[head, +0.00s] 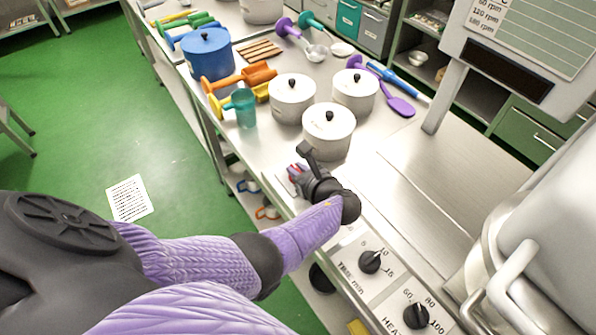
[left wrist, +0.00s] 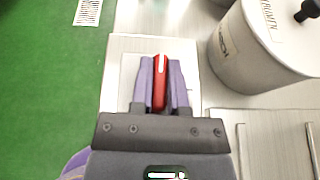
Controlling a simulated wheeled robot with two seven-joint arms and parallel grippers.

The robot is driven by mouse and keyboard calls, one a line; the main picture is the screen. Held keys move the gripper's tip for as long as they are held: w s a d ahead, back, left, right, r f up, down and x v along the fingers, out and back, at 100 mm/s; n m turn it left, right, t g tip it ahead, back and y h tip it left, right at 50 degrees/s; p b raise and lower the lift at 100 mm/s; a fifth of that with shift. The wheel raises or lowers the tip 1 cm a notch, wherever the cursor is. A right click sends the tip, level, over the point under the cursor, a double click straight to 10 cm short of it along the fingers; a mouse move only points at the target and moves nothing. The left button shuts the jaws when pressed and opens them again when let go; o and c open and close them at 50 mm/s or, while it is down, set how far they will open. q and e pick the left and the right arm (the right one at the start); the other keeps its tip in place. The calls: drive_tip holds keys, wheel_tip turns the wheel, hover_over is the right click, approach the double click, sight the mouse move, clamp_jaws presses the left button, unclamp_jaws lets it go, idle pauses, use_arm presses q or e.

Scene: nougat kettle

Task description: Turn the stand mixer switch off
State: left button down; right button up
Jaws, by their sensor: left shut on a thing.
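The red switch (left wrist: 160,84) has a white mark on it and stands on a light panel (left wrist: 124,90) at the machine's front edge. My left gripper (left wrist: 162,66) is shut on it, one purple finger on each side. In the head view my left gripper (head: 298,173) is over the end of the control panel, and only a bit of red shows by the fingers. Two black dials, a time dial (head: 370,262) and a heat dial (head: 416,315), sit further along the panel. My right gripper is not in view.
White lidded pots (head: 328,130) stand just beyond my left gripper, one of them close by in the left wrist view (left wrist: 262,45). A large metal kettle (head: 545,240) is at the right, below a sign with rpm values (head: 530,35).

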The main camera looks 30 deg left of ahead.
use_arm(q)
drive_tip(key=shift+n+g, duration=0.4)
drive_tip(key=c, duration=0.6)
unclamp_jaws()
drive_tip(key=p+v, duration=0.2)
drive_tip(key=v, duration=0.7)
drive_tip(key=shift+d+r+p, duration=0.1)
drive_tip(key=shift+d+p, duration=0.05)
drive_tip(key=shift+p, duration=0.2)
drive_tip(key=shift+s+d, duration=0.15)
drive_tip(key=shift+d, duration=0.1)
